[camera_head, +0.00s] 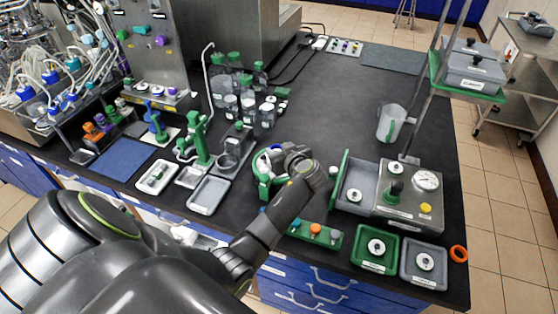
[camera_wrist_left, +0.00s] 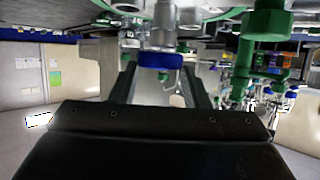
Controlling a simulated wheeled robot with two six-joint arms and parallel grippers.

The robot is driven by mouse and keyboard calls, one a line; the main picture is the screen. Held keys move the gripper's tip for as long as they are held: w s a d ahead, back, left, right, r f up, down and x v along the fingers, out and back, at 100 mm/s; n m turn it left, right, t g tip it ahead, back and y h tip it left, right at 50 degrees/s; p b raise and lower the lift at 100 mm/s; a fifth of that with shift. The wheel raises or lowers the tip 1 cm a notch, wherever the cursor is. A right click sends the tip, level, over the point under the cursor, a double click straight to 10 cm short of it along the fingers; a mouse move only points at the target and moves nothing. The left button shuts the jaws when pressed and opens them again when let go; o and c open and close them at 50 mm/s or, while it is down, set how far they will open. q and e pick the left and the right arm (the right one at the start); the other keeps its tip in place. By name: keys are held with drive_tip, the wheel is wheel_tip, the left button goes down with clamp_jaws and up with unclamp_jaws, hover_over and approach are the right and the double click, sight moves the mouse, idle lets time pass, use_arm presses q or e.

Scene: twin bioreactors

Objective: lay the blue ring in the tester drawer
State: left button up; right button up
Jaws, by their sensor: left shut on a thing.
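The left wrist view shows a blue ring (camera_wrist_left: 160,61) between the fingers of my left gripper (camera_wrist_left: 160,82), close against a pale metal fitting. In the head view my left gripper (camera_head: 268,168) is beside a green stand (camera_head: 264,185) left of the tester, and my wrist partly covers it. It is shut on the blue ring, though the exact contact is hard to see. The tester (camera_head: 408,205) is a grey box with a gauge. Its drawer (camera_head: 353,178) is out on the left with a green front, and a white round part with a dark centre (camera_head: 354,195) lies in it. My right gripper is not in view.
A green rack (camera_head: 315,232) with coloured knobs lies before the drawer. A green tray (camera_head: 374,264) and a grey tray (camera_head: 424,278) stand at the front edge, with an orange ring (camera_head: 458,254) beside them. A clear jug (camera_head: 391,123) stands behind.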

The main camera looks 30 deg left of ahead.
use_arm(q)
drive_tip(key=shift+s+f, duration=0.1)
drive_tip(key=shift+f, duration=2.45)
drive_tip(key=o, duration=1)
drive_tip(key=shift+s, duration=0.15)
drive_tip(key=shift+d+f+p, duration=0.1)
drive_tip(key=shift+f+p, duration=0.05)
drive_tip(key=shift+p, duration=0.15)
